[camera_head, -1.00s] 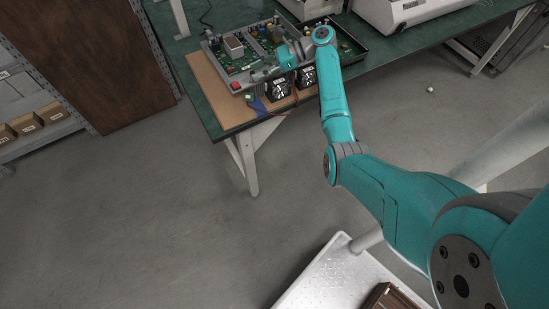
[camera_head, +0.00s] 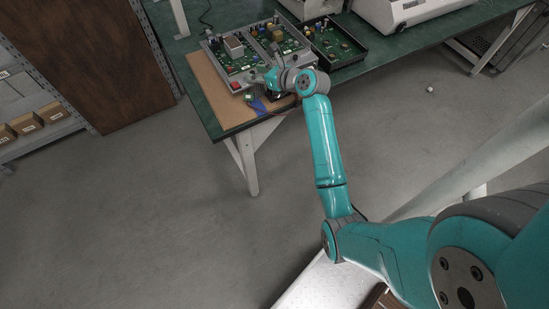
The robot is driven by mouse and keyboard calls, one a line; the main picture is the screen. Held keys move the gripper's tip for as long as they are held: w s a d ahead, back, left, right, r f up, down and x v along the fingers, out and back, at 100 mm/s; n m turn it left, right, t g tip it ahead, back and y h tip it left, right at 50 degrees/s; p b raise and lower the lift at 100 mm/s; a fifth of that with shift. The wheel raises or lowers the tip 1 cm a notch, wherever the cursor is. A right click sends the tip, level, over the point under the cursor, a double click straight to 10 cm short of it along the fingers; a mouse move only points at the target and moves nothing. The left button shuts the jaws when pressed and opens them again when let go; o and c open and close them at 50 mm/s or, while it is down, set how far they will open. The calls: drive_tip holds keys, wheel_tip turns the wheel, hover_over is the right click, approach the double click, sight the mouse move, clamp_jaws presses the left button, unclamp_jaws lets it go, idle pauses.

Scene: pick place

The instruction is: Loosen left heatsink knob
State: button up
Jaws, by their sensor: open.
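A grey open chassis with green circuit boards (camera_head: 262,50) lies on the table. I cannot make out the left heatsink knob or whether my gripper touches anything.
The green table (camera_head: 213,98) carries a brown board (camera_head: 232,110) under the chassis's front left. A black tray with a circuit board (camera_head: 335,42) stands to the right, with pale instruments (camera_head: 400,12) behind. A blue piece (camera_head: 257,106) and a red wire lie near the front edge.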

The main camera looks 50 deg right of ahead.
drive_tip(key=shift+a+m+h, duration=0.25)
drive_tip(key=shift+m+h, duration=0.45)
drive_tip(key=shift+h, duration=0.2)
drive_tip(key=d+v, duration=0.1)
drive_tip(key=v, duration=1)
drive_tip(key=s+a+f+n, duration=0.5)
drive_tip(key=s+a+n, duration=0.1)
drive_tip(key=a, duration=0.2)
drive_tip(key=s+a+f+n+h, duration=0.1)
drive_tip(key=s+a+f+n, duration=0.5)
drive_tip(key=s+a, duration=0.1)
drive_tip(key=shift+a+n+h, duration=0.3)
drive_tip(key=shift+a, duration=0.15)
